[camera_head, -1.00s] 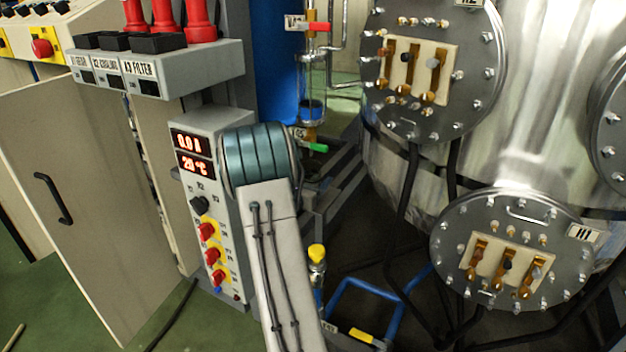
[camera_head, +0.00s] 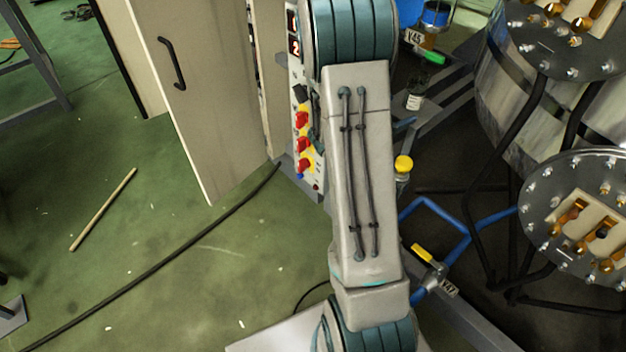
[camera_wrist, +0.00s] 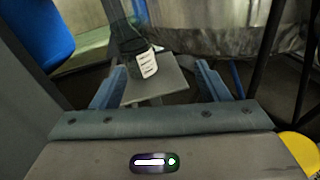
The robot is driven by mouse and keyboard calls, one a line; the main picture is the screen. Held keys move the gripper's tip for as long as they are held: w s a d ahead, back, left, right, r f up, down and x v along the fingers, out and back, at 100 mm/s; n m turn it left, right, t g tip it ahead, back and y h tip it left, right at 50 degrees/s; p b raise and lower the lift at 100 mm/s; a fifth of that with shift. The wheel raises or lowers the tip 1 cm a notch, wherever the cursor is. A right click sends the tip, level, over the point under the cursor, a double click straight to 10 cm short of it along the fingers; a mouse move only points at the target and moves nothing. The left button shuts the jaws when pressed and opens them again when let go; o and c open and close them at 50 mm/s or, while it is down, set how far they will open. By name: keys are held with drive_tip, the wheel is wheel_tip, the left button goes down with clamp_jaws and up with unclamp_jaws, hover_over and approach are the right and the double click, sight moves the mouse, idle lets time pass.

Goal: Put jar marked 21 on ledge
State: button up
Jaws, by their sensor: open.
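A dark, see-through jar (camera_wrist: 130,42) with a white label stands upright on a small grey plate-like ledge (camera_wrist: 172,82) in the wrist view. Its label is too small to read. My gripper (camera_wrist: 160,82) is open and empty; its two blue fingers lie either side of the plate's near part, with the jar beyond them and left of centre. In the head view a small jar with a white label (camera_head: 414,101) stands on grey framework right of my arm. My arm hides my gripper there.
A yellow-capped container (camera_head: 403,167) stands right of my arm. Blue pipes (camera_head: 440,212) and a valve with a yellow handle (camera_head: 422,254) are low down. A large metal tank (camera_head: 510,110) and black hoses fill the right. Green floor (camera_head: 170,280) is open at left.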

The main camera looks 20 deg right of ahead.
drive_tip(key=s+a+m+g+y, duration=0.5)
drive_tip(key=s+a+m+y, duration=0.3)
drive_tip(key=s+a+m, duration=0.45)
drive_tip(key=s+a+m+t+y, duration=0.1)
drive_tip(key=a+y, duration=0.2)
drive_tip(key=a, duration=0.3)
drive_tip(key=s+a+r+m+t+y, duration=0.1)
drive_tip(key=a+m+y, duration=0.1)
drive_tip(key=a, duration=0.5)
drive_tip(key=s+a+m+t+y, duration=0.1)
drive_tip(key=a+m+y, duration=0.1)
drive_tip(key=a+y, duration=0.2)
drive_tip(key=a, duration=0.2)
drive_tip(key=shift+s+a+r+t, duration=0.3)
drive_tip(key=shift+a+r+t, duration=0.05)
drive_tip(key=shift+a+t, duration=0.05)
drive_tip(key=shift+m, duration=0.25)
